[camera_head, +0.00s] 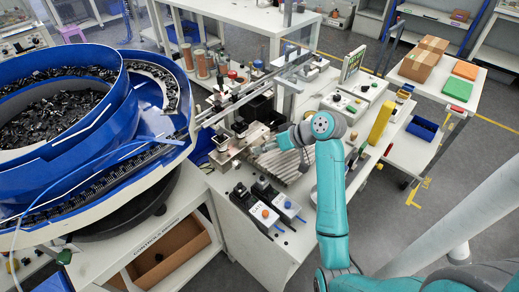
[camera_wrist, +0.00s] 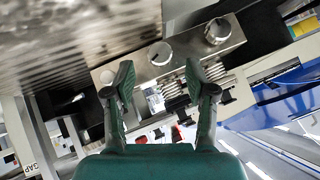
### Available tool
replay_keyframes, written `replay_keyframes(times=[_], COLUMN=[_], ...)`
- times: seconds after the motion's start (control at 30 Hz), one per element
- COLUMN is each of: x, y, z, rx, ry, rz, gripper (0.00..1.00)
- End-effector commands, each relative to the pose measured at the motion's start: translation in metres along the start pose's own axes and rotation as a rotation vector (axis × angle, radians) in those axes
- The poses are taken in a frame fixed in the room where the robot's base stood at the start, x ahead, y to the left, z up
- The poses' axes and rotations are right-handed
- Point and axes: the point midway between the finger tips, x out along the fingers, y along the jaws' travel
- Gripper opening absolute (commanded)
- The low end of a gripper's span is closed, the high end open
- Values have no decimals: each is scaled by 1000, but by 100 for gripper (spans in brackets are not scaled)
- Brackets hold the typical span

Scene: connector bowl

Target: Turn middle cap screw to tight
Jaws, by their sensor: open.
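In the wrist view a metal block (camera_wrist: 185,50) carries a row of round cap screws. The middle cap screw (camera_wrist: 160,53) lies between and just beyond the fingertips of my gripper (camera_wrist: 158,66). The two fingers are apart, with no visible contact on the cap. Another cap screw (camera_wrist: 217,31) sits up and to the right. In the head view my gripper (camera_head: 262,149) is beside the metal block (camera_head: 226,150) at the end of the feed rail; the caps are too small to tell there.
A big blue bowl feeder (camera_head: 60,100) full of dark connectors stands at the left. A ribbed metal plate (camera_head: 292,166) lies beside my gripper. Two small control boxes (camera_head: 262,213) (camera_head: 286,204) stand at the table's front. A yellow block (camera_head: 381,122) stands to the right.

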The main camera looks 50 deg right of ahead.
Motion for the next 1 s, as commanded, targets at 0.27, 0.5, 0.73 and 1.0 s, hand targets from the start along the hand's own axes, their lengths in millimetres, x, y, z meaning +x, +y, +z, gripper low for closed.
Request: replay_keyframes(times=[0.27,0.5,0.73,1.0], x=[-55,-80,-84,-77], y=[1,0,0,-8], z=[-1,0,0,1], rx=[0,1,0,-46], ry=[3,1,0,-1], rz=[3,1,1,42], gripper=[56,56,56,56])
